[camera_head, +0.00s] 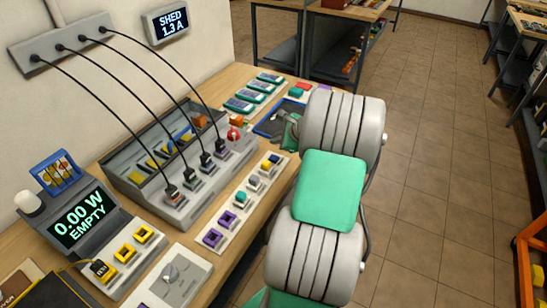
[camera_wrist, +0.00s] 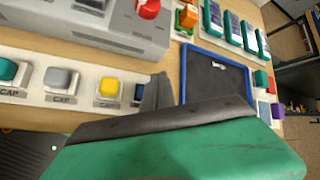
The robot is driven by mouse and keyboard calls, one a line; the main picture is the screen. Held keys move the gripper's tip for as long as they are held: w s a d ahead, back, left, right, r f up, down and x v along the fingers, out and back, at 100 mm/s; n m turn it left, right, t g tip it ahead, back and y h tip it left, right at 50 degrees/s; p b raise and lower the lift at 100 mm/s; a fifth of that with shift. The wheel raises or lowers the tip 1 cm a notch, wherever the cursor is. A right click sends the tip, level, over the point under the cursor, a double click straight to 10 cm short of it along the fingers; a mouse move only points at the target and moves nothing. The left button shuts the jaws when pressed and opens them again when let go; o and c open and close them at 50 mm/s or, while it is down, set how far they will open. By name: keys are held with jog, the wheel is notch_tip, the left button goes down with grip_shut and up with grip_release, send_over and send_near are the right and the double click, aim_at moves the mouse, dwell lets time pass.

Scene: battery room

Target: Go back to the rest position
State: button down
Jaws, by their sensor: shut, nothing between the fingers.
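My gripper (camera_head: 284,117) is at the far end of my arm, over the blue-rimmed dark tray (camera_head: 262,131) at the right part of the bench. In the wrist view its dark fingers (camera_wrist: 158,93) are together with nothing held between them. The fingers are partly hidden by my own arm in the head view. I cannot tell the exact gap between fingertips and bench.
A row of caps (camera_head: 241,198) lies close to my arm. The grey console (camera_head: 180,213) with black cables and a red knob (camera_head: 233,134) stands behind it. Green modules (camera_head: 254,92) lie beyond the tray. A meter reads "0.00 W EMPTY" (camera_head: 78,219). The tiled floor (camera_head: 440,160) at right is clear.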

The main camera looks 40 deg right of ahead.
jog(key=a+r+n+g, duration=0.2)
jog(key=a+r+n, duration=0.2)
jog(key=a+n, duration=0.5)
jog(key=a+r+n+g, duration=0.1)
jog(key=a+r+n, duration=0.25)
jog(key=a, duration=0.95)
jog(key=s+a+r+n+g, duration=0.1)
jog(key=s+a+n+g, duration=0.1)
jog(key=s+a+n, duration=1.2)
jog(key=shift+s+r, duration=0.4)
jog(key=shift+s, duration=0.75)
jog(key=shift+n, duration=0.25)
